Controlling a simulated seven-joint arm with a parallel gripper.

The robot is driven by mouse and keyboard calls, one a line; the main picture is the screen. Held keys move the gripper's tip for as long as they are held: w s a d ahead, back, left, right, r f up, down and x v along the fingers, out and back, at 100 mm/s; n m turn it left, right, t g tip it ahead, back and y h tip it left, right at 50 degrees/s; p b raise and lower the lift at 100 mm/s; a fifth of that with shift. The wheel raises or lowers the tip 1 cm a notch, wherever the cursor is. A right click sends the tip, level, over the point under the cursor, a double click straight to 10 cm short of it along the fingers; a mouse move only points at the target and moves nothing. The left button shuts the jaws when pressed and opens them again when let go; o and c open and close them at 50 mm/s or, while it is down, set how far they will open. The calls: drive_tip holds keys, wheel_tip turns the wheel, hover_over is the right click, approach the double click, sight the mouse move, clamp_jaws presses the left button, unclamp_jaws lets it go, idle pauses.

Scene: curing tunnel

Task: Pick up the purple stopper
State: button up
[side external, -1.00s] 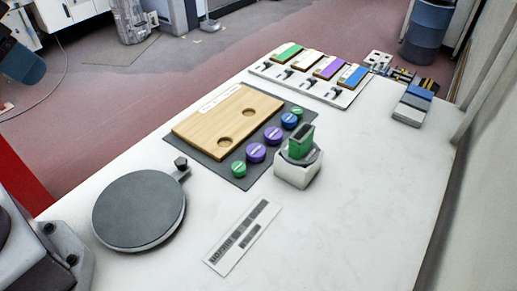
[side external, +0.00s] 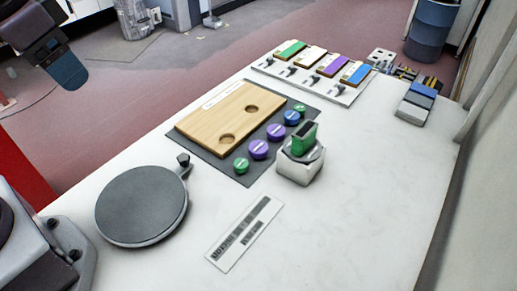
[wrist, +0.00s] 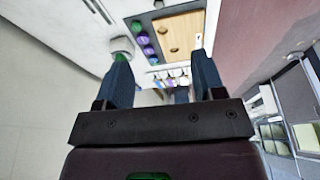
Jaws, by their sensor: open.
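Two purple stoppers stand in a row on a dark grey mat (side external: 240,180). One purple stopper (side external: 259,149) is nearer the camera, the other purple stopper (side external: 275,131) is just behind it. A green stopper (side external: 241,165) stands at the near end, and a blue stopper (side external: 292,118) and another green stopper (side external: 300,107) at the far end. In the wrist view the row is small and far off, with a purple stopper (wrist: 143,39) beside the board. My gripper (wrist: 162,72) is open and empty. In the side view its blue-grey finger (side external: 68,71) is at upper left, well away from the stoppers.
A wooden board (side external: 228,115) with two round recesses lies beside the row. A white block with a green piece (side external: 304,138) stands close to the stoppers. A round grey plate (side external: 142,205) is at lower left. A label strip (side external: 245,235) lies in front.

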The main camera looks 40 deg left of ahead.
drive_tip(key=w+d+f+n+g, duration=0.1)
drive_tip(key=w+d+f+g, duration=0.2)
drive_tip(key=w, duration=0.6)
drive_tip(key=n, duration=1.5)
hover_over(258, 146)
wheel_tip(258, 146, down, 15)
drive_tip(key=shift+n, duration=0.3)
drive_tip(key=f, duration=0.7)
drive_tip(key=shift+s, duration=0.25)
drive_tip(key=shift+w+d+f, duration=0.1)
drive_tip(key=shift+f, duration=1.4)
drive_tip(key=shift+w+f, duration=0.1)
drive_tip(key=shift+f, duration=1.4)
drive_tip(key=shift+c, duration=0.3)
drive_tip(key=c, duration=0.6)
